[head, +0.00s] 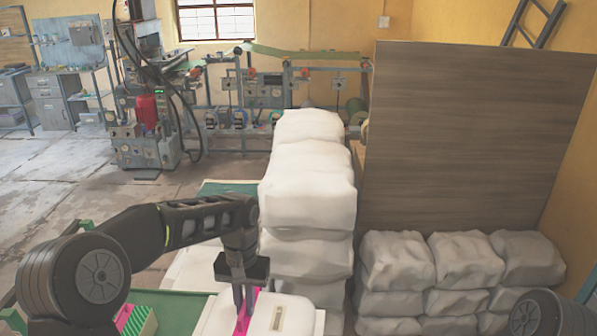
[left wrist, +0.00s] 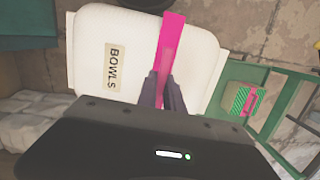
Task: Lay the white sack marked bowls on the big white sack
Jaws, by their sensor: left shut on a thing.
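The white sack marked bowls (head: 290,314) is at the bottom middle of the head view, with a tan label on top. In the left wrist view this sack (left wrist: 200,62) shows the word BOWLS and a pink strap (left wrist: 170,40) across it. My left gripper (head: 242,305) points down over the sack and is shut on the strap; its fingertips also show in the left wrist view (left wrist: 162,88). Large white sacks (head: 308,200) stand stacked just beyond it; I cannot tell which is the big white sack. My right gripper is out of view.
Grey-white sacks (head: 465,262) are piled at the right before a tall wooden panel (head: 470,140). A green and pink item (head: 138,322) lies at the lower left. Machines (head: 150,125) stand at the back, with open floor (head: 60,185) at left.

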